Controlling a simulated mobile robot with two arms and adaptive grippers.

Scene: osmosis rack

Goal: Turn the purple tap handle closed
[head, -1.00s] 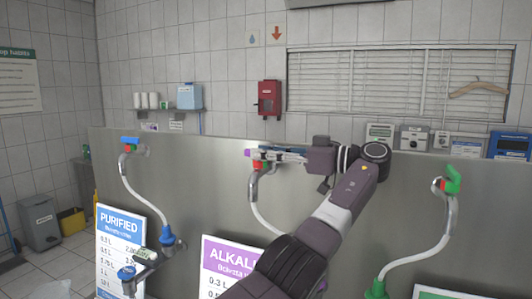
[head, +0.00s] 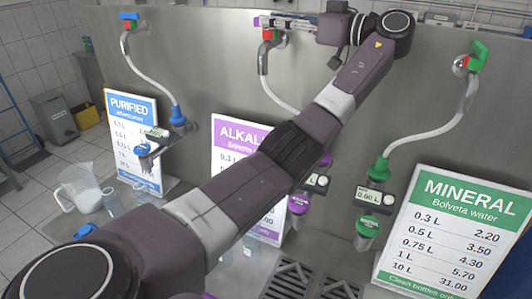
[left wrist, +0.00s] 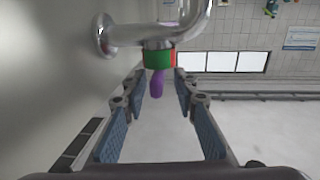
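In the left wrist view the purple handle (left wrist: 156,84) hangs off a green and red collar (left wrist: 158,58) under a chrome pipe (left wrist: 170,30). My left gripper (left wrist: 158,92) is open there, its two blue-padded fingers on either side of the handle with gaps showing. The handle lies between the fingertips. My right gripper is not in view.
A blue-handled tap (head: 128,17) is to the left and a green-handled tap (head: 478,50) to the right. Price signs stand below, including the mineral one (head: 455,235). A clear jug (head: 85,188) stands at lower left. The steel panel (left wrist: 60,70) is close beside my left fingers.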

